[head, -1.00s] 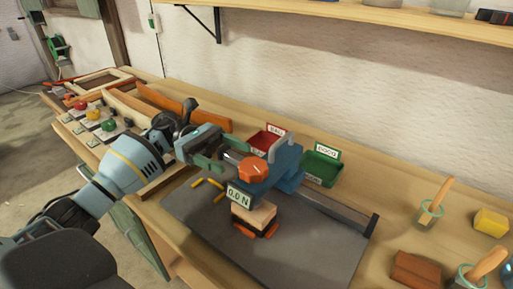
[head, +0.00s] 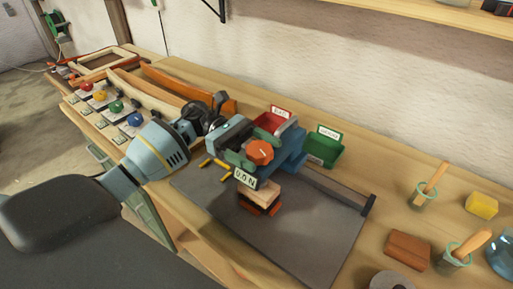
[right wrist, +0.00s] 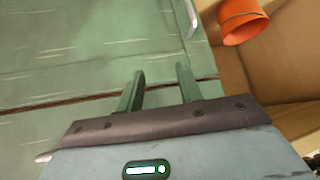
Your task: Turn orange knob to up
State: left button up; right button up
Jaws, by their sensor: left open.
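The orange knob (head: 260,152) sits on top of the blue test device (head: 289,162) on the bench, in the head view. A small display (head: 245,179) on the device's front reads 0.0 N. The direction of the knob's mark is too small to tell. My left gripper (head: 243,150) is open at the left side of the knob, its green fingers close to it; I cannot tell if they touch it. My right gripper (right wrist: 160,85) is open and empty in the right wrist view, in front of a green cabinet front (right wrist: 70,60).
A red bin (head: 271,122) and a green bin (head: 324,148) stand behind. An orange bucket (right wrist: 243,20) shows in the right wrist view.

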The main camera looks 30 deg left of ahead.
pick_arm(q)
jog(key=shift+d, duration=0.35)
pick_arm(e)
jog(key=shift+w+r, duration=0.1)
jog(key=shift+r, duration=0.05)
pick_arm(q)
jog(key=shift+f, duration=0.1)
jog(key=c, duration=0.9)
jog(key=shift+s+n+t+p, duration=0.1)
jog(key=shift+n+t+p, duration=0.15)
jog(key=shift+n+t, duration=1.05)
jog(key=shift+n+t+p, duration=0.25)
jog(key=shift+n+t, duration=0.45)
jog(key=shift+t, duration=1.2)
jog(key=shift+c, duration=0.2)
jog(key=shift+n+t, duration=0.3)
jog(key=shift+t, duration=0.3)
pick_arm(e)
jog(key=shift+w+r+t, duration=0.3)
jog(key=shift+w+r, duration=0.5)
jog(key=shift+r, duration=0.1)
jog(key=shift+s+d, duration=0.1)
pick_arm(q)
jog(key=o, duration=0.9)
pick_arm(e)
jog(key=shift+f, duration=0.1)
pick_arm(q)
jog(key=shift+o, duration=0.2)
pick_arm(e)
jog(key=shift+s, duration=0.1)
